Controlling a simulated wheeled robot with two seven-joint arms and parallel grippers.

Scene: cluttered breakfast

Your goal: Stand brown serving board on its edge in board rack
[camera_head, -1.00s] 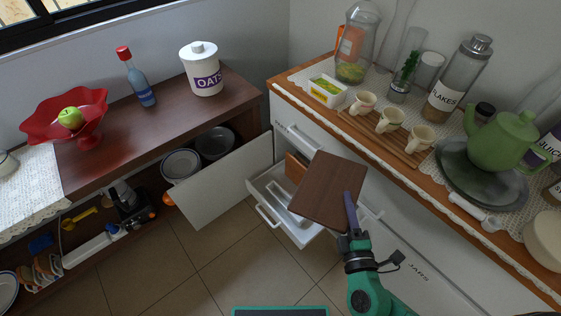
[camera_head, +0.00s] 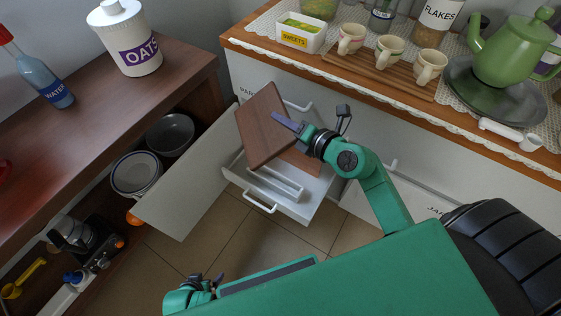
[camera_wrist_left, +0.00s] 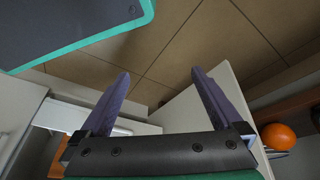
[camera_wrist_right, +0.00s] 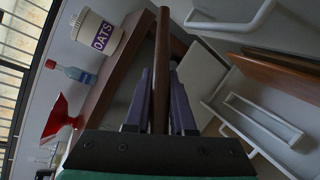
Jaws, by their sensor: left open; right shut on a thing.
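The brown serving board (camera_head: 260,135) is held tilted above the open drawer in the head view. My right gripper (camera_head: 283,122) is shut on it near its right edge. In the right wrist view the board (camera_wrist_right: 161,60) shows edge-on between the fingers of the right gripper (camera_wrist_right: 161,85). My left gripper (camera_head: 208,284) is low at the bottom of the head view, away from the board. In the left wrist view the left gripper (camera_wrist_left: 160,75) has its fingers spread with nothing between them. I cannot make out a board rack in the current views.
The open drawer (camera_head: 277,207) holds a brown flat piece (camera_head: 302,162), partly hidden by the board. An open white cabinet door (camera_head: 188,190) stands left of it, beside bowls (camera_head: 170,135). The right counter carries mugs (camera_head: 389,49) and a green teapot (camera_head: 504,53). Tiled floor (camera_head: 220,235) is clear.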

